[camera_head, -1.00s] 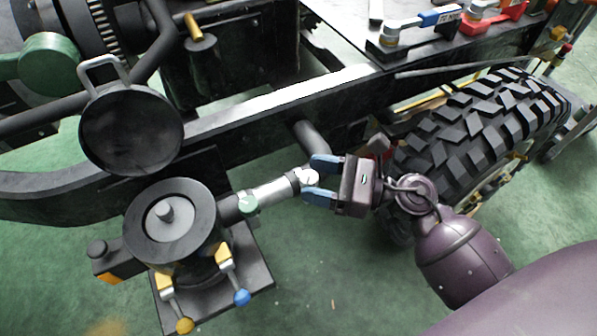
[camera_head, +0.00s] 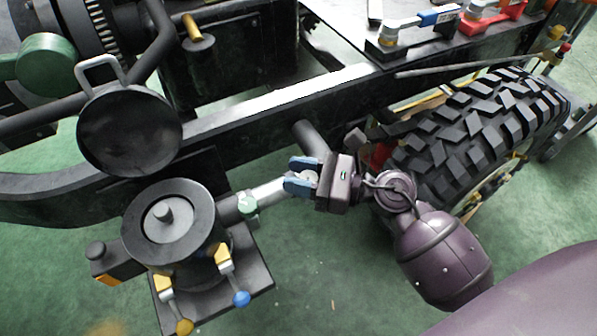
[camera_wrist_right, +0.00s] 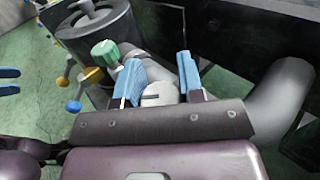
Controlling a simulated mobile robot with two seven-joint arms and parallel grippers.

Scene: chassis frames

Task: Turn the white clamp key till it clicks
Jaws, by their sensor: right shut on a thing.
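The white clamp key (camera_head: 306,178) is at the outer end of a grey pipe (camera_head: 266,194) that runs out from a round black housing. My right gripper (camera_head: 294,175) has its two blue fingers on either side of the key and is shut on it. In the right wrist view the key (camera_wrist_right: 158,93) shows as a pale round end with a slot, between the blue fingers (camera_wrist_right: 158,80). The fingers cover part of the key, so its turn angle is hard to read. Two blue fingertips of my left gripper (camera_wrist_right: 8,81), apart, show at that view's left edge.
A frame rail (camera_head: 275,105) runs behind the gripper. A big tyre (camera_head: 480,120) stands to the right. Green floor lies below.

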